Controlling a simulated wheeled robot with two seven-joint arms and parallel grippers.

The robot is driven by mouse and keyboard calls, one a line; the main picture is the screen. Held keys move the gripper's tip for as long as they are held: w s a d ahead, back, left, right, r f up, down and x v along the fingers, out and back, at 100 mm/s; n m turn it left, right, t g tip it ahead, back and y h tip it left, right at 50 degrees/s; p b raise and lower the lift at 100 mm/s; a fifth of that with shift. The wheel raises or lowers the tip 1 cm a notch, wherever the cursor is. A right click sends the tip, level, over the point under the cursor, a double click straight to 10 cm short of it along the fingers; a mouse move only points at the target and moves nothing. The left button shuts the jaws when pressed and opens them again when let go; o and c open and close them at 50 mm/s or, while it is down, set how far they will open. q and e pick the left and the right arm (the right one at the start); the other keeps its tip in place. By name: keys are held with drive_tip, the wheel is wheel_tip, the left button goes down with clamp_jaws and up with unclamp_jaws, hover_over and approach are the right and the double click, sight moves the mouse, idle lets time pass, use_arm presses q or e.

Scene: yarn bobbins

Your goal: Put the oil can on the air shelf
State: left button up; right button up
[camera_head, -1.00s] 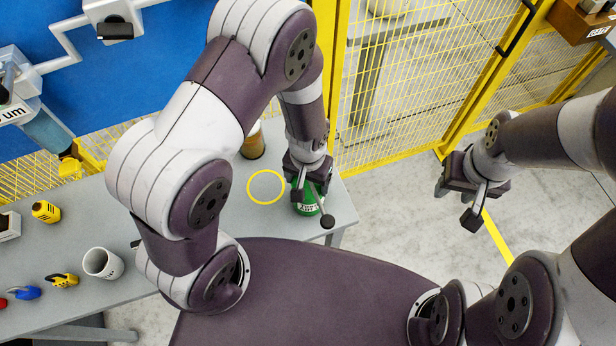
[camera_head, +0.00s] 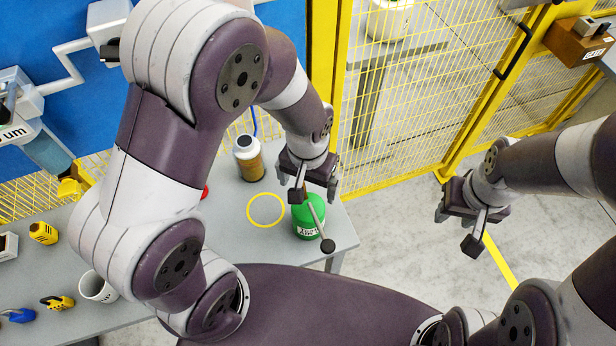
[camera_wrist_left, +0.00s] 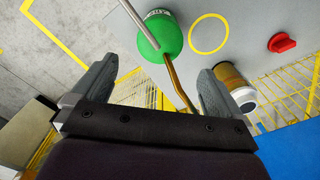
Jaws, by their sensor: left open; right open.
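The oil can (camera_head: 309,226) is a green can with a white label, standing near the right end of the grey table. In the left wrist view the green can (camera_wrist_left: 163,35) shows a brass spout and a thin grey rod passing in front of it. My left gripper (camera_head: 314,193) is open, just above and behind the can, and holds nothing. In the left wrist view the can lies beyond the open fingers. My right gripper (camera_head: 456,230) is open and empty over the floor at the right. I cannot make out an air shelf by any label.
A yellow ring (camera_head: 266,226) marks the table left of the can. A white-capped amber bottle (camera_head: 249,160) stands behind it. A white mug (camera_head: 96,289) and small yellow items stand at the left. A yellow mesh fence (camera_head: 410,120) runs behind the table.

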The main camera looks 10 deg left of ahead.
use_arm(q)
drive_tip(key=s+a+r+n+t, duration=0.1)
drive_tip(key=s+a+r, duration=0.2)
drive_tip(key=a+r, duration=0.3)
drive_tip(key=a, duration=0.3)
drive_tip(key=shift+s+n, duration=0.2)
drive_tip(key=shift+n, duration=0.2)
